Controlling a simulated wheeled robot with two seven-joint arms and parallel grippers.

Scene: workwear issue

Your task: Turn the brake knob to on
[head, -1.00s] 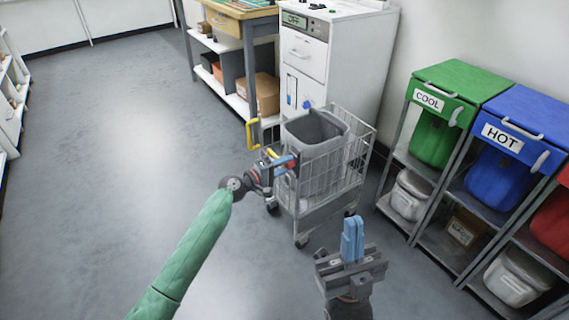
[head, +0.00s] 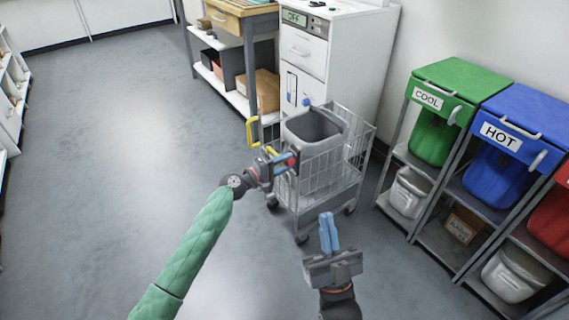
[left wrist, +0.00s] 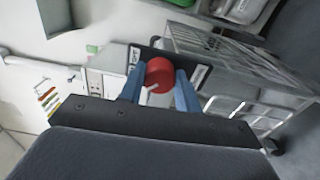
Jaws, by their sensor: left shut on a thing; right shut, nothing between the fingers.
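The red brake knob (left wrist: 159,75) sits between the blue fingers of my left gripper (left wrist: 160,92) in the left wrist view. The fingers are shut on its sides. A white pointer shows on the knob's near edge. Behind it is a dark plate with a white label at each end, too small to read surely. In the head view my left gripper (head: 284,162) is at the left side of the wire cart (head: 322,178), and the knob is mostly hidden by the fingers. My right gripper (head: 329,233) is shut and empty, in front of the cart.
A grey bin (head: 313,128) stands in the cart. A white cabinet (head: 345,60) with an OFF display and a workbench (head: 250,50) stand behind. Green (head: 440,105) and blue (head: 512,140) bins are on racks at right. The floor at left is clear.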

